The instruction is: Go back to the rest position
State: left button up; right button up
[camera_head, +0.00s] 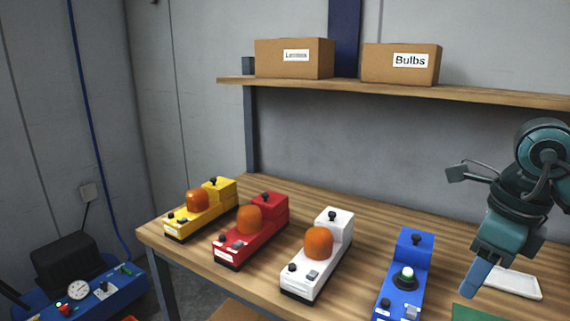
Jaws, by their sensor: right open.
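My right gripper (475,283) hangs at the right of the head view, pointing down above the wooden workbench (300,220). It is open, nothing shows in it, and its fingers overlap one another in this view. It is just right of a blue sign lamp unit (416,249), which shows a pale bulb and no orange dome. My left gripper is not in view.
Yellow (220,189), red (270,206) and white (337,226) lamp units with orange domes stand left on the bench. A white tray (517,283) and green sheet (480,314) lie at right. Boxes marked Lenses (290,68) and Bulbs (395,72) sit on the shelf (400,92).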

jog(key=s+a+f+n+g+y, duration=0.1)
jog(key=a+f+y, duration=0.15)
jog(key=a, duration=0.35)
jog(key=s+a+f+g+y, duration=0.2)
jog(key=a+y, duration=0.2)
jog(key=a, duration=0.2)
jog(key=a+r+m+t+y+p, duration=0.2)
jog(key=a+r+m+t+y, duration=0.2)
jog(key=a+m+y, duration=0.75)
jog(key=w+d+f+m+t+h+p, duration=0.1)
jog(key=d+f+m+t+h, duration=0.3)
jog(key=f+m+t+h, duration=0.55)
jog(key=w+d+f+m+t+h, duration=0.25)
jog(key=f+m+t, duration=0.35)
jog(key=m, duration=0.9)
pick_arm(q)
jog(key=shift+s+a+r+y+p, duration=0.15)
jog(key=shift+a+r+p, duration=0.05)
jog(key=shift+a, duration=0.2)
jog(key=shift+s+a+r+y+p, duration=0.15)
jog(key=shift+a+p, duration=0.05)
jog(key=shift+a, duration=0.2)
pick_arm(e)
jog(key=s+d+f+m+g+h, duration=0.3)
jog(key=s+f+m+g, duration=0.3)
jog(key=s+f, duration=0.6)
notch_tip(320, 180, down, 4)
jog(key=shift+s+d+f+m+g+h, duration=0.15)
jog(key=shift+f+m+g+h, duration=0.1)
jog(key=shift+m+g+h, duration=0.25)
